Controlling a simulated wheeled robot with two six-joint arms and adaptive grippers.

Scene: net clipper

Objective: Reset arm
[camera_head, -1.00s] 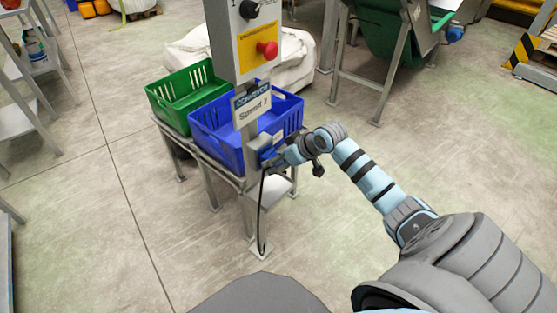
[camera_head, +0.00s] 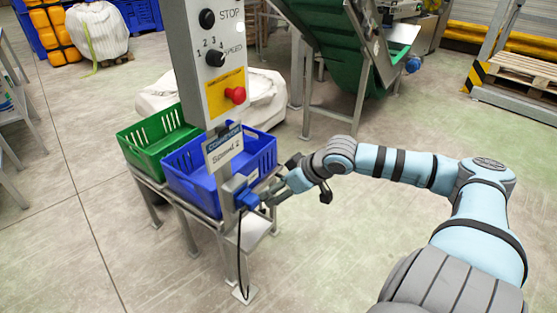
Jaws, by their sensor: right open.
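My right arm comes in from the lower right, bends at the elbow and reaches left. My right gripper (camera_head: 268,196) is at a small blue connector (camera_head: 246,197) on the grey control post, below the sign. Its fingers are small in view and it appears to hold nothing. I cannot tell whether it touches the connector. My left gripper is not in view.
The control post has a panel (camera_head: 197,78) with dials and a red button (camera_head: 236,95). A blue crate (camera_head: 190,182) and a green crate (camera_head: 146,141) stand on a metal stand behind it. A black cable (camera_head: 240,262) hangs down. Floor at front right is clear.

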